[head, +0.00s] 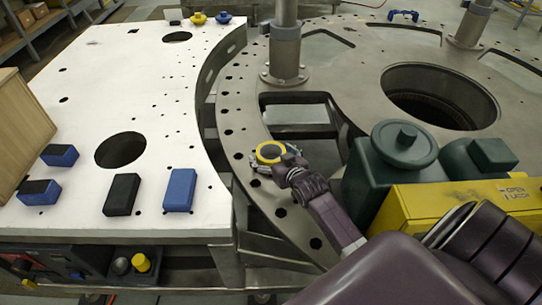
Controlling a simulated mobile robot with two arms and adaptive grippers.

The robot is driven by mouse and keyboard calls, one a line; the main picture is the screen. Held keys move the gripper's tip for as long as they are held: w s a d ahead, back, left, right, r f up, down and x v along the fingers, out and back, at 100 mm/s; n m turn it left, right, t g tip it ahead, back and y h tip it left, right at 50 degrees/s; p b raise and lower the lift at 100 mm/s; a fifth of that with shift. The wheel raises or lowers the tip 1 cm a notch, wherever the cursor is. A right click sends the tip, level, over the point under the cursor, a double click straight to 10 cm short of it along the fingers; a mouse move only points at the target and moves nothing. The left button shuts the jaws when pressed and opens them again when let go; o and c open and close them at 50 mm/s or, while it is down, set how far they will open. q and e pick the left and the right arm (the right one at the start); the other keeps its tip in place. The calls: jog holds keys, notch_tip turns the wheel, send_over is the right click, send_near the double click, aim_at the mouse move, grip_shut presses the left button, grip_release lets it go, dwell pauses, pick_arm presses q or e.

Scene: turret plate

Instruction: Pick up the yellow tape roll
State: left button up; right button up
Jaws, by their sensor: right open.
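The yellow tape roll (259,152) is a ring with an open middle, lying on the grey metal turret plate (232,152) near its left curved edge. My right gripper (274,163) reaches in from the lower right and is right at the roll, on its near and right side. Its jaws are open, and they hide part of the roll's near right rim. I cannot tell whether the fingers touch it. My left gripper is not in view.
A white table (75,105) with a round hole holds blue blocks (179,190) and a black block (122,194). A wooden box (22,130) stands at left. Green machinery (385,180) and a yellow housing (440,205) stand close right of my arm. A metal post (286,55) rises behind the roll.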

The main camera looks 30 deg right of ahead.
jog(key=c, duration=1.2)
jog(key=shift+c, duration=0.8)
jog(key=shift+r, duration=0.1)
